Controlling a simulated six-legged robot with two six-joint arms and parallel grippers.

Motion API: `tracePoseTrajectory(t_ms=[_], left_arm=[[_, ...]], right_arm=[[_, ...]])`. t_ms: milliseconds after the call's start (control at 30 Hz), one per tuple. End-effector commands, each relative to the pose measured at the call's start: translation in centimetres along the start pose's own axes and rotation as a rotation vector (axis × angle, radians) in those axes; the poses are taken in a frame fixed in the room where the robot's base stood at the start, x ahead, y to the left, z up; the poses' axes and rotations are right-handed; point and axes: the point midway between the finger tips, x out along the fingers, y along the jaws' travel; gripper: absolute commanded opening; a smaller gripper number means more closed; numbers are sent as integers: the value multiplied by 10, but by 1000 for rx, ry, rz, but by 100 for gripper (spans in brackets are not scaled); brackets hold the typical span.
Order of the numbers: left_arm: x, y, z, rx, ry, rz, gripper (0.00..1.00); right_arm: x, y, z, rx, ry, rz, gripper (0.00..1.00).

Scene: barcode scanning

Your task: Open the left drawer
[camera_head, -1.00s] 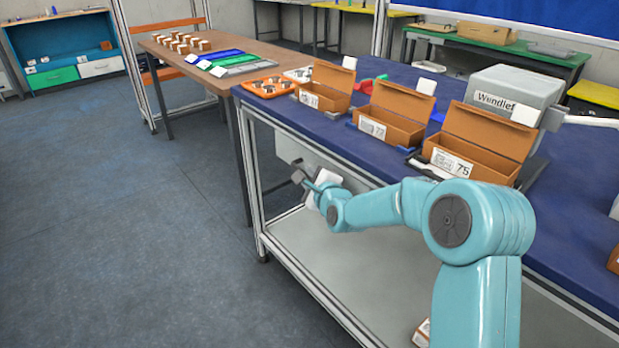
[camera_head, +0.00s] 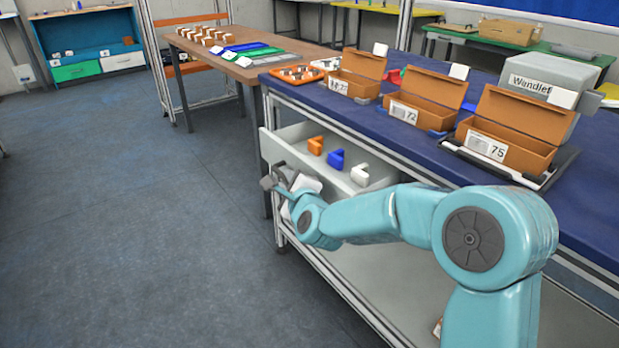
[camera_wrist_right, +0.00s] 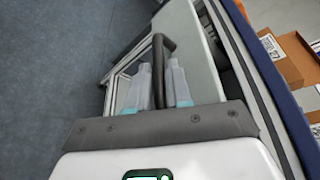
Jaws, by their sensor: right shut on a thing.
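The white drawer (camera_head: 345,188) under the left end of the blue-topped workbench (camera_head: 395,140) is pulled out, with its inside showing. An orange piece (camera_head: 315,145), a blue piece (camera_head: 336,159) and a white piece (camera_head: 359,175) lie in it. My right gripper (camera_head: 279,180) is at the drawer's front, low on its near side. In the right wrist view, its two pale fingers (camera_wrist_right: 161,85) are shut around the dark bar handle (camera_wrist_right: 159,48) of the drawer. My arm hides part of the drawer front. My left gripper is out of view.
Open cardboard boxes (camera_head: 402,112) stand along the bench top with an orange tray (camera_head: 297,75). A lower shelf (camera_head: 385,275) lies below the drawer. The floor (camera_head: 130,220) left of the bench is clear. A brown table (camera_head: 215,66) stands behind.

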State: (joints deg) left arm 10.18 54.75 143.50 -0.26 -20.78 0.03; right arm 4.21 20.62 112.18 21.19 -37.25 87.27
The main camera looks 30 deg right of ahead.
Motion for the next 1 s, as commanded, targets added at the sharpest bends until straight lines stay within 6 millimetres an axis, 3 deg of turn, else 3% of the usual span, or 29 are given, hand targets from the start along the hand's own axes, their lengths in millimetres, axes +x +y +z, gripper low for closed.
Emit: tracePoseTrajectory(t_ms=[100, 400, 967, 1000], left_arm=[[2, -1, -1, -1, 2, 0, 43], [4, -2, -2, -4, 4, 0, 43], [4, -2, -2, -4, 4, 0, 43], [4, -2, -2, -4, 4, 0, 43]], right_arm=[[-7, 15, 19, -1, -3, 3, 0], [-18, 36, 47, -2, 0, 1, 0], [-23, 43, 57, 0, 2, -1, 0], [-23, 43, 57, 0, 2, -1, 29]])
